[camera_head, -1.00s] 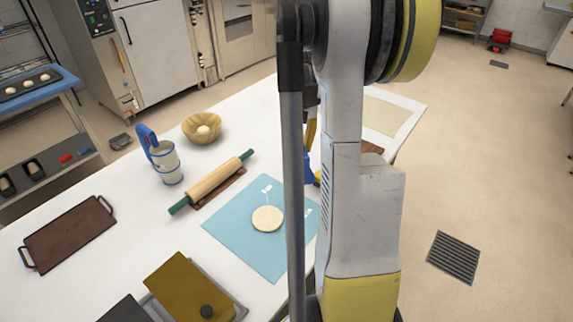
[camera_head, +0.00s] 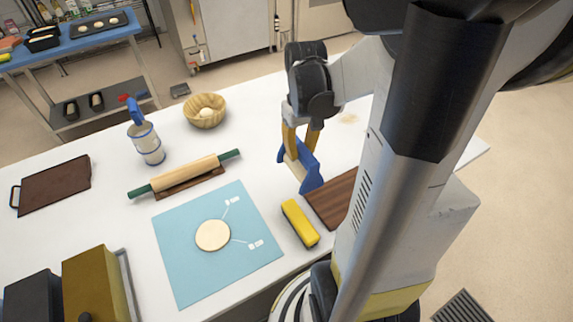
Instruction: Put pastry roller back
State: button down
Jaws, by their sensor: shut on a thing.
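My gripper (camera_head: 299,150) has its yellow fingers pointing down over the right part of the white table. It is shut on a blue tool with a pale part (camera_head: 310,180), which looks like the pastry roller. The tool is tilted; the fingers hide part of it, and I cannot tell whether it touches the table. A dark wooden board (camera_head: 334,201) lies just to its lower right, partly hidden by my arm. A rolling pin (camera_head: 186,174) with green handles lies on a brown rest to the left.
A blue mat (camera_head: 181,246) bears a dough disc (camera_head: 213,235). A yellow block (camera_head: 300,222) lies beside the board. A basket (camera_head: 205,117), a blue-handled sifter (camera_head: 149,147), a brown tray (camera_head: 53,187) and an ochre box (camera_head: 93,285) stand around. The table behind my gripper looks mostly clear.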

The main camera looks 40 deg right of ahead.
jog(key=shift+f, duration=0.1)
jog(key=w+f+b, duration=0.4)
jog(key=w+f, duration=0.6)
jog(key=w, duration=0.1)
jog(key=shift+w+d+f, duration=0.2)
jog(key=shift+w+f, duration=0.05)
jog(key=shift+f, duration=0.15)
jog(key=shift+f+b, duration=0.15)
jog(key=shift+b, duration=0.2)
jog(key=c, duration=1.3)
grip_release()
jog(key=shift+o, duration=0.3)
